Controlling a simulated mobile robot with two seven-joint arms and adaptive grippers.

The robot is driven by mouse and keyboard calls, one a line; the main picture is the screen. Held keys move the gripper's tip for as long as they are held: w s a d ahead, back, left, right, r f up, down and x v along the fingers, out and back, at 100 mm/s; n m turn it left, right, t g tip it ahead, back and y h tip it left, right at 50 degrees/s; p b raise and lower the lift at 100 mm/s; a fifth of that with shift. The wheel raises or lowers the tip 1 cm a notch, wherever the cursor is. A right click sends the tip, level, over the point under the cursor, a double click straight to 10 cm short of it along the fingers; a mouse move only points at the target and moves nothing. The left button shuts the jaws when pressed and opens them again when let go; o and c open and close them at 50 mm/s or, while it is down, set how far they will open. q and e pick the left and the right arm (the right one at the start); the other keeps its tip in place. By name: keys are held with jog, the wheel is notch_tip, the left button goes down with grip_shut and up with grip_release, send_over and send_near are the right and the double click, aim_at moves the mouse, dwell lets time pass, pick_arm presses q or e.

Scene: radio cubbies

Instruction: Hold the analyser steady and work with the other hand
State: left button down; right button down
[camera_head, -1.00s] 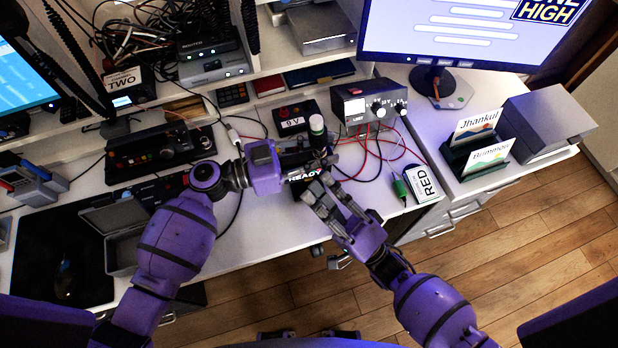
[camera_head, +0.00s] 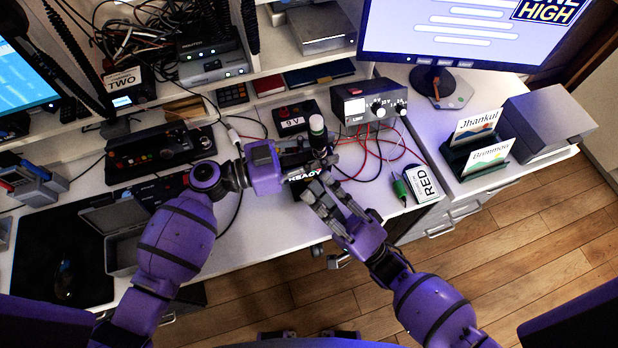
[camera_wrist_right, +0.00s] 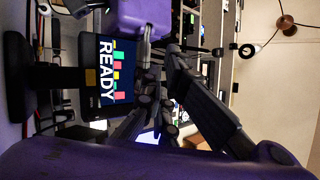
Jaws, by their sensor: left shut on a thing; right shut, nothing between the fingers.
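The analyser (camera_head: 303,178) is a dark handheld device with a lit screen reading "READY". My left gripper (camera_head: 312,158) is shut on it above the desk's front part, and its fingers cover much of it. A dark post with a white and pale green top (camera_head: 317,125) rises just behind those fingers; I cannot tell whether it belongs to the analyser. My right gripper (camera_head: 318,190) is shut and empty, its fingertips close to the screen's right lower side. I cannot tell if they touch. In the right wrist view the analyser's screen (camera_wrist_right: 104,70) appears turned sideways, with coloured bars.
A grey power supply (camera_head: 368,103) with red and black leads stands behind. An open grey case (camera_head: 118,258) is at the left. The desk's front edge is just below my grippers.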

jog(key=shift+w+a+f, duration=0.1)
jog(key=shift+w, duration=0.3)
jog(key=shift+w+a, duration=0.1)
jog(key=shift+w, duration=0.45)
dwell(0.8)
jog(key=shift+s, duration=0.15)
jog(key=shift+s+d, duration=0.25)
jog(key=shift+s, duration=0.6)
jog(key=shift+s, duration=0.1)
jog(key=s, duration=0.2)
jog(key=s+d, duration=0.1)
jog(key=s, duration=0.1)
jog(key=shift+s+d, duration=0.1)
jog(key=shift+s, duration=0.2)
dwell(2.7)
